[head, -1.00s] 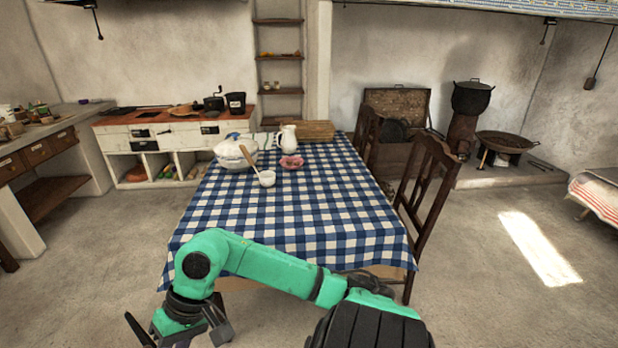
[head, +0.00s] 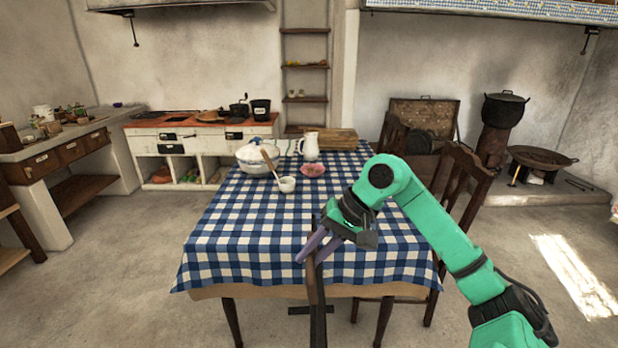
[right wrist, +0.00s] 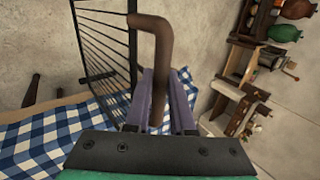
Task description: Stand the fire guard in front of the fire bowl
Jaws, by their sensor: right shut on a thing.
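The fire guard (head: 317,292) shows nearly edge-on in the head view, as a dark upright with a crossbar foot, in front of the table's near edge. My right gripper (head: 312,246) is shut on its top. In the right wrist view the jaws (right wrist: 158,98) are around the guard's brown bent handle (right wrist: 154,50), with its dark bars (right wrist: 108,48) behind. I cannot tell whether its feet touch the floor. The fire bowl (head: 541,157), wide and dark, stands on the raised hearth at the far right, apart from the guard. My left gripper is out of view.
A table with a blue checked cloth (head: 240,235) stands between me and the back wall, bearing a tureen (head: 256,156) and a jug (head: 309,146). A wooden chair (head: 463,180) stands at its right. The hearth ledge (head: 540,192) is low. Floor right of the chair is open.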

